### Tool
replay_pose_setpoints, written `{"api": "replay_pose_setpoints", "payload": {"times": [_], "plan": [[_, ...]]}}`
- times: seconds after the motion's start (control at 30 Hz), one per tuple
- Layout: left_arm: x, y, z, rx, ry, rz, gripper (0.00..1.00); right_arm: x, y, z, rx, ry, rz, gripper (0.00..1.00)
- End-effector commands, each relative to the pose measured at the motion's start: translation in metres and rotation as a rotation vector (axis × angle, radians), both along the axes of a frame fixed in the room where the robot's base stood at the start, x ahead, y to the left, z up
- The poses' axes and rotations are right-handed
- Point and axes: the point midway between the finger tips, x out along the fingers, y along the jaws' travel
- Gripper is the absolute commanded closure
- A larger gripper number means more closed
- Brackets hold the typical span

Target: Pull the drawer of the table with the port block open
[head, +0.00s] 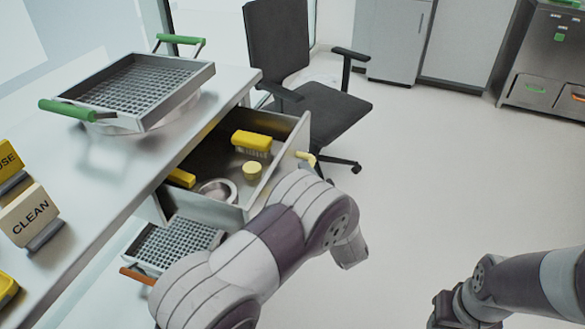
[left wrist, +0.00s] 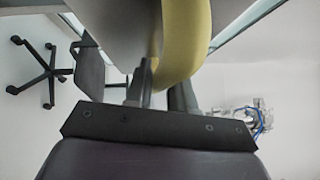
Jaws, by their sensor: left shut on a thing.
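The table (head: 118,185) has its drawer (head: 303,134) standing well open, out toward the room. A yellow handle (head: 306,157) sits on the drawer front; it also shows large in the left wrist view (left wrist: 188,38). My left gripper (left wrist: 162,88) has its two fingers on either side of this handle and is shut on it. In the head view my left arm hides most of that gripper. My right gripper (head: 446,312) is at the bottom edge, far from the drawer, and its fingers are unclear. I cannot make out a port block.
The drawer holds a yellow brush (head: 251,142), a yellow round piece (head: 252,170) and a metal ring (head: 218,190). A green-handled mesh basket (head: 180,98) stands on the table. Another basket (head: 172,244) is below the drawer. A black chair (head: 318,108) stands behind; floor at right is clear.

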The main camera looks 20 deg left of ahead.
Motion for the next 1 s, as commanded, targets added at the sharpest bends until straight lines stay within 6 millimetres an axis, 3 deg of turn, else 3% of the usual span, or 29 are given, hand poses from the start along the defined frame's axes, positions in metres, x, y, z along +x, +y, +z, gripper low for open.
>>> {"api": "replay_pose_setpoints", "payload": {"times": [0.43, 0.47, 0.5, 0.53, 0.83, 1.0], "plan": [[-0.001, -0.004, -0.002, 0.000, 0.004, 0.001, 1.00, 0.000, 0.000, 0.001, 0.000, 0.000, 0.000, 0.57], [-0.001, -0.004, -0.002, 0.000, 0.004, 0.001, 0.73, 0.000, 0.000, 0.001, 0.000, 0.000, 0.000, 0.57], [-0.001, -0.004, -0.002, 0.000, 0.004, 0.001, 0.60, 0.000, 0.000, 0.001, 0.000, 0.000, 0.000, 0.57], [-0.001, -0.004, -0.001, -0.001, 0.002, 0.000, 0.57, 0.000, 0.000, 0.001, 0.000, 0.000, 0.000, 0.57], [-0.002, -0.006, -0.001, -0.001, 0.001, -0.001, 0.57, 0.000, 0.000, 0.002, 0.000, 0.000, 0.000, 0.57], [-0.026, -0.028, -0.004, 0.000, 0.004, -0.005, 0.57, 0.000, 0.000, 0.007, 0.000, 0.000, 0.000, 0.57]]}}
